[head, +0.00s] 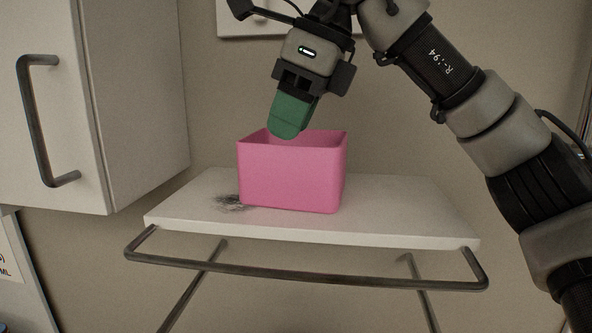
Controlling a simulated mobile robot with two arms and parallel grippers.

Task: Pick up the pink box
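The pink box (291,178) is open at the top and stands upright on a small white table. My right gripper (288,122) comes down from above and points at the box's open top. Its green finger part overlaps the back left rim in the picture. I cannot tell whether it touches the rim or only hangs in front of or above it. The fingers are seen side-on, so the gap between them is hidden. The inside bottom of the box is hidden by its front wall. My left gripper is not in view.
The white table top (400,212) has bare room right of the box and a dark smudge (230,202) at its left. A metal rail (305,275) runs along its front. A white cabinet with a dark handle (45,120) stands at the left. A beige wall is behind.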

